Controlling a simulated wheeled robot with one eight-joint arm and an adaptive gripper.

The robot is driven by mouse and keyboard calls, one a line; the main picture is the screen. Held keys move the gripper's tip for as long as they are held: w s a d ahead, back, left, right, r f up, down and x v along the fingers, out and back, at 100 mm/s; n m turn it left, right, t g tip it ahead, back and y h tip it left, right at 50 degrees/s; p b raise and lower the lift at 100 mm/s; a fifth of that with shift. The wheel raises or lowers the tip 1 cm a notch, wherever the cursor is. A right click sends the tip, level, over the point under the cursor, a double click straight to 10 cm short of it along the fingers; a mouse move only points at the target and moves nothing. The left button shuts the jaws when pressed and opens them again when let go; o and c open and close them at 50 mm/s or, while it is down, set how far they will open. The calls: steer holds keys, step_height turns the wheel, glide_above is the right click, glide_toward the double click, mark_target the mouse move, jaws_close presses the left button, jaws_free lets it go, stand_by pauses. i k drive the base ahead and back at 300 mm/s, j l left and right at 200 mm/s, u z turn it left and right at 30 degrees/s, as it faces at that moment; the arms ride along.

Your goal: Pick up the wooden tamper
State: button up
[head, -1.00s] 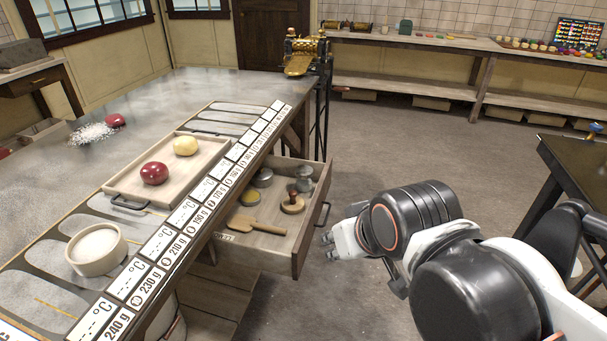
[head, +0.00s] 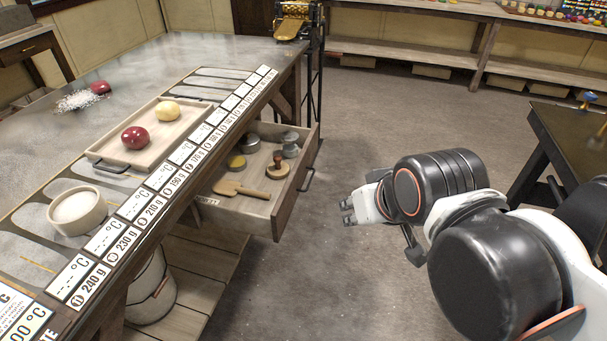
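A wooden paddle (head: 243,189) lies in front of the tamper. The drawer front has a handle (head: 307,180). The worktable edge (head: 183,180) overhangs the drawer's left. Floor around my gripper is clear.

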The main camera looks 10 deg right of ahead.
mark_target(278, 169)
steer(key=k+u, duration=0.1)
steer(key=u, duration=1.4)
steer(key=z, duration=1.35)
steer(key=i+j, duration=0.4)
steer(key=i, duration=0.2)
steer(key=i+j, duration=0.4)
steer(key=i, duration=0.15)
